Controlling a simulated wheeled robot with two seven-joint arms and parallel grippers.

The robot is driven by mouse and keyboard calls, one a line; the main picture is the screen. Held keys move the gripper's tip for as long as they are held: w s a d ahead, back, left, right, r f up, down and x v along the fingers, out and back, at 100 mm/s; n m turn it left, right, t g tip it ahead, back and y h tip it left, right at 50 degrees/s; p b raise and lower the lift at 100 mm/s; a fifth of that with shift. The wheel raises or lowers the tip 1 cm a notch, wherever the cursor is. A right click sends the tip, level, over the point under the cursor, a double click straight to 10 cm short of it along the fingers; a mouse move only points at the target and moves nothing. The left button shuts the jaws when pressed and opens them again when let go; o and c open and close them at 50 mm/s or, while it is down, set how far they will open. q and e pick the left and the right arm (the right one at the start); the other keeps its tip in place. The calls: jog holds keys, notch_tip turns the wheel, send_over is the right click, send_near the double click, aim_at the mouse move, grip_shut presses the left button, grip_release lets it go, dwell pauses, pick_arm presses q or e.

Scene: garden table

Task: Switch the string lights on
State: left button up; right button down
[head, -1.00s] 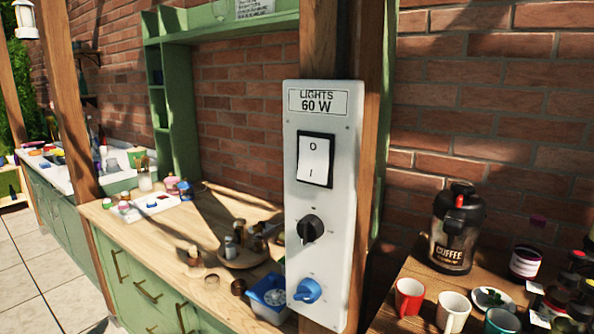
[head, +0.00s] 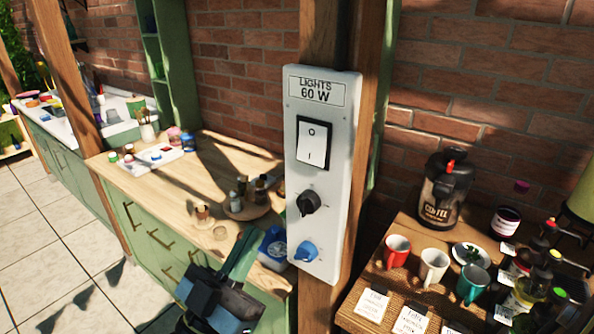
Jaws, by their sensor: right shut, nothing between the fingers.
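A white control panel (head: 297,228) labelled "LIGHTS 60 W" is fixed to a wooden post. Its white rocker switch (head: 312,144) sits in a black frame, with O at the top and I at the bottom. I cannot tell which half is pressed in. Below it are a black knob (head: 309,202) and a blue knob (head: 305,251). My left gripper is not in view.
A wooden counter with green drawers (head: 150,232) stands left of the post, holding jars and a white tray (head: 152,160). Right of the post, a wooden table holds a coffee dispenser (head: 445,188), a red mug (head: 397,250), other mugs and bottles. The space before the switch looks clear.

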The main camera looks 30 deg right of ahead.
aim_at(309, 152)
jog(key=shift+r, duration=0.1)
jog(key=p+x, duration=0.1)
jog(key=x, duration=0.3)
jog(key=f+p+x, duration=0.1)
jog(key=x, duration=0.3)
jog(key=d+p+x, duration=0.1)
jog(key=x, duration=0.3)
jog(key=shift+w+d+f+p, duration=0.1)
jog(key=shift+w+f+p, duration=0.2)
jog(key=shift+p, duration=0.05)
jog(key=shift+w+d+f, duration=0.15)
jog(key=shift+w+d, duration=0.1)
jog(key=shift+d, duration=0.25)
